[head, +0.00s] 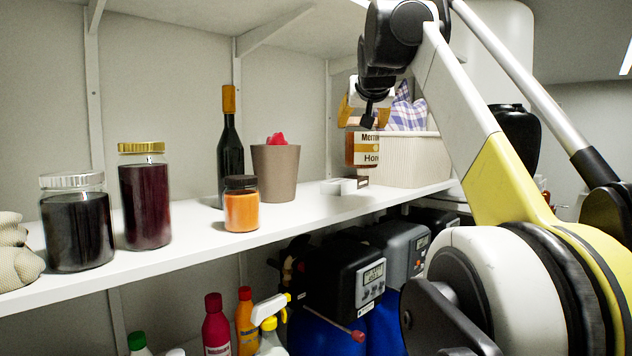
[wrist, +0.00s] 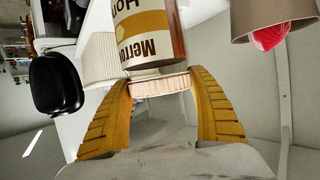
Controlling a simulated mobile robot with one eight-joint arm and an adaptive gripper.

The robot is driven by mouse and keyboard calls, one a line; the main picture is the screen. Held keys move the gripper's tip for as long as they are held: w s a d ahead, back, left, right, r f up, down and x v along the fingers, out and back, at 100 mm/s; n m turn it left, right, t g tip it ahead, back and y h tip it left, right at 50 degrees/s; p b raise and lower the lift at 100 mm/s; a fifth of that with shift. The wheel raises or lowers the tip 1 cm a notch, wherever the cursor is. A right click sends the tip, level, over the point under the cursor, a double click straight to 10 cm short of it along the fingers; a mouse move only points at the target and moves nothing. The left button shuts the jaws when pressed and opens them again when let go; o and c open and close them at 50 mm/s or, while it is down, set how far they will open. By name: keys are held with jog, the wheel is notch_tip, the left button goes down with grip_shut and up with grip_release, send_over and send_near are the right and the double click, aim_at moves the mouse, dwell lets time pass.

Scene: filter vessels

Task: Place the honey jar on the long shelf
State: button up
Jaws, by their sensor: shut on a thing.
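The honey jar (head: 362,149) is amber with a white and brown label, and hangs upright below my gripper (head: 364,112) above the right part of the long shelf (head: 310,217). In the wrist view the jar (wrist: 148,35) shows with its pale ribbed lid between the two yellow fingers of my gripper (wrist: 160,88). The fingers are shut on the lid. In the head view my wrist partly covers the gripper and the jar's top. Whether the jar's base touches the shelf is hard to tell, but it appears above it.
On the shelf stand a dark jar (head: 77,229), a gold-lidded jar (head: 146,205), a dark bottle (head: 230,155), an orange jar (head: 241,208), a taupe pot (head: 275,172), a small white box (head: 338,187) and a cream basket (head: 412,160). Several bottles and machines stand below.

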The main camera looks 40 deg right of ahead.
jog(key=w+a+f, duration=0.4)
jog(key=a+f, duration=0.4)
jog(key=f, duration=0.1)
jog(key=shift+w+a+f, duration=0.2)
jog(key=shift+a+f, duration=0.05)
jog(key=shift+f, duration=0.15)
jog(key=o, duration=1.4)
jog(key=b+v, duration=0.1)
jog(key=v, duration=1.1)
